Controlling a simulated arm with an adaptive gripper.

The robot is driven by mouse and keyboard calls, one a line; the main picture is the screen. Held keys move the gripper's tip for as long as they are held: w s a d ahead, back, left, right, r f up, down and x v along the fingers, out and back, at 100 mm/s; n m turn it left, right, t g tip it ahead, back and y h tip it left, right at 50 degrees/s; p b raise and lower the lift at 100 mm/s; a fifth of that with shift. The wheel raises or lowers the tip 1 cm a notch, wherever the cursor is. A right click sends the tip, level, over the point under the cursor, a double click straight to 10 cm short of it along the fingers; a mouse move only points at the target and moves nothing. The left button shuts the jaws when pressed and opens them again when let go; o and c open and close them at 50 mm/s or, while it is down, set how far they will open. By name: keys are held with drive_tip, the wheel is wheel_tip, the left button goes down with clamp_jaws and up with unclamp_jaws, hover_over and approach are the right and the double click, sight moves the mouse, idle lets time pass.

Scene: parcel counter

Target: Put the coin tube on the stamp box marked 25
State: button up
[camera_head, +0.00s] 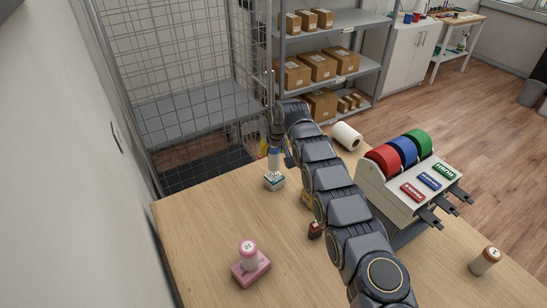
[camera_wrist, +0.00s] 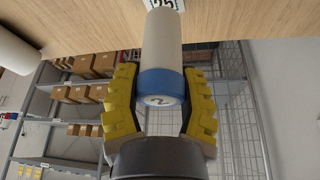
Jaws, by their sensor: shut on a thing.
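The coin tube (camera_head: 274,160) is white with a blue end, marked 2 in the wrist view (camera_wrist: 161,88). My gripper (camera_head: 275,146) is shut on its blue end, with yellow finger pads (camera_wrist: 160,104) on both sides. The tube is upright, blue end up. Its lower end is at the top of a pale teal and white stamp box (camera_head: 274,182) on the counter. A label reading 25 (camera_wrist: 163,4) shows beyond the tube in the wrist view. I cannot tell whether tube and box touch.
A brown-capped tube (camera_head: 485,261) stands at the right. A tape dispenser (camera_head: 400,185), a white roll (camera_head: 346,136) and a small red item (camera_head: 315,230) stand near my arm.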

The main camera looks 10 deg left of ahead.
sight(273, 158)
drive_tip(key=shift+w+a+f, duration=0.1)
drive_tip(key=shift+w+f, duration=0.05)
drive_tip(key=shift+f, duration=1.6)
drive_tip(key=shift+f, duration=0.15)
drive_tip(key=o, duration=1.1)
drive_tip(key=shift+c, duration=0.2)
drive_tip(key=shift+r, duration=0.5)
drive_tip(key=v, duration=1)
drive_tip(key=shift+s+d+r, duration=0.25)
drive_tip(key=shift+s+r, duration=0.05)
drive_tip(key=shift+r, duration=0.3)
